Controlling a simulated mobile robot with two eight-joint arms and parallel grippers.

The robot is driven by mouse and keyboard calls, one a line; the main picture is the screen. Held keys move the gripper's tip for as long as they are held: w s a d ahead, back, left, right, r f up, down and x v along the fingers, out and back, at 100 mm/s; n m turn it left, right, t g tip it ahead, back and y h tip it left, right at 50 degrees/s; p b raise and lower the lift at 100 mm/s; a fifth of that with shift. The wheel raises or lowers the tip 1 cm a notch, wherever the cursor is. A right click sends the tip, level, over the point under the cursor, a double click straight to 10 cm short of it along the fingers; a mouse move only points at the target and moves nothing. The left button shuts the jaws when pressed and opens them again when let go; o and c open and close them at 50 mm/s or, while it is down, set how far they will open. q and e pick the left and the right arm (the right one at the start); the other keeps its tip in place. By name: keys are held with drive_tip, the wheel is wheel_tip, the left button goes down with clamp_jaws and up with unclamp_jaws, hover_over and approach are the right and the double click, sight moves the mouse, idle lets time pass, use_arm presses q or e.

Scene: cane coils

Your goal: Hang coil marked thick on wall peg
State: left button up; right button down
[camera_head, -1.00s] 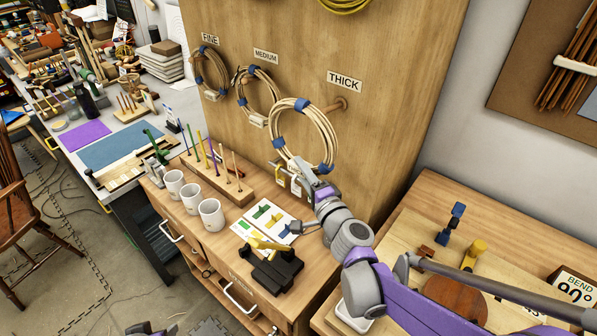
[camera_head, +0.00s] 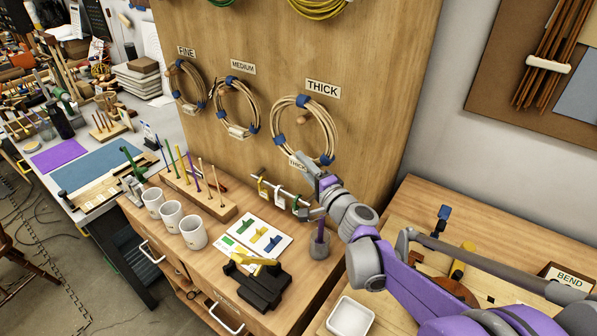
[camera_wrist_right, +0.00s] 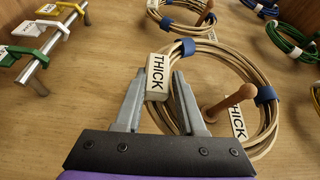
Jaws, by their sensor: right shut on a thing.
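The coil marked thick (camera_head: 331,134) is a tan ring with blue ties and a white THICK tag (camera_head: 297,161). It stands upright close to the board, below the THICK label (camera_head: 323,88). My right gripper (camera_head: 314,174) is shut on the coil at its lower edge, by the tag. The wrist view shows the tag (camera_wrist_right: 157,76) at the fingertips. The wooden wall peg (camera_wrist_right: 228,103) shows inside the ring's outline, its tip near a blue tie; it also shows in the head view (camera_head: 303,119). Whether the coil rests on the peg I cannot tell. My left gripper is out of view.
The medium coil (camera_head: 237,107) and fine coil (camera_head: 186,87) hang to the left. Below are a metal rail with coloured tags (camera_head: 280,190), white mugs (camera_head: 193,232) and a purple stick in a grey cup (camera_head: 319,246). More coils hang above.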

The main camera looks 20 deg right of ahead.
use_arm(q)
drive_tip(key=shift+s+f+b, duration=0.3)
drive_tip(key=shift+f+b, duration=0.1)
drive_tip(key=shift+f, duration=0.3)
use_arm(e)
drive_tip(key=d, duration=0.1)
drive_tip(key=w+d+f, duration=0.1)
drive_tip(key=w+d, duration=0.1)
drive_tip(key=shift+w+d+f, duration=0.1)
drive_tip(key=shift+d+f, duration=0.2)
drive_tip(key=shift+d, duration=0.05)
drive_tip(key=shift+c, duration=2.1)
unclamp_jaws()
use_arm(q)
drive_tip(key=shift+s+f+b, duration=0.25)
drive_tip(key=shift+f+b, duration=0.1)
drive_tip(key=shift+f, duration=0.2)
use_arm(e)
drive_tip(key=s+d, duration=0.1)
drive_tip(key=s, duration=0.9)
drive_tip(key=shift+s+f, duration=0.15)
drive_tip(key=shift+s, duration=0.25)
